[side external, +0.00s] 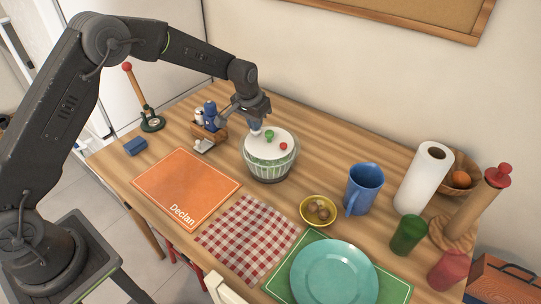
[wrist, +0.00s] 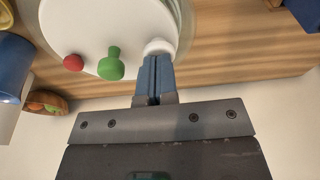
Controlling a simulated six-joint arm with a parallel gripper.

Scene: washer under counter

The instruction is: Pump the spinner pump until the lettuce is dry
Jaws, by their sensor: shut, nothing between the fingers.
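The salad spinner (side external: 270,152) is a clear ribbed bowl with a white lid (wrist: 100,22); green lettuce (side external: 268,168) shows through its wall. The lid carries a green knob (wrist: 111,63), a red knob (wrist: 73,62) and a white round knob (wrist: 159,47) near its edge. The green (side external: 269,135) and red (side external: 283,146) knobs also show in the side view. My gripper (side external: 256,124) is shut and empty, above the lid's far left part. In the wrist view its blue fingertips (wrist: 157,58) are right at the white knob; I cannot tell whether they touch it.
A wooden caddy with bottles (side external: 208,125) stands left of the spinner. An orange mat (side external: 185,185) and checked cloth (side external: 248,238) lie in front. A yellow bowl (side external: 318,210), blue mug (side external: 363,188) and paper towel roll (side external: 424,178) stand to the right.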

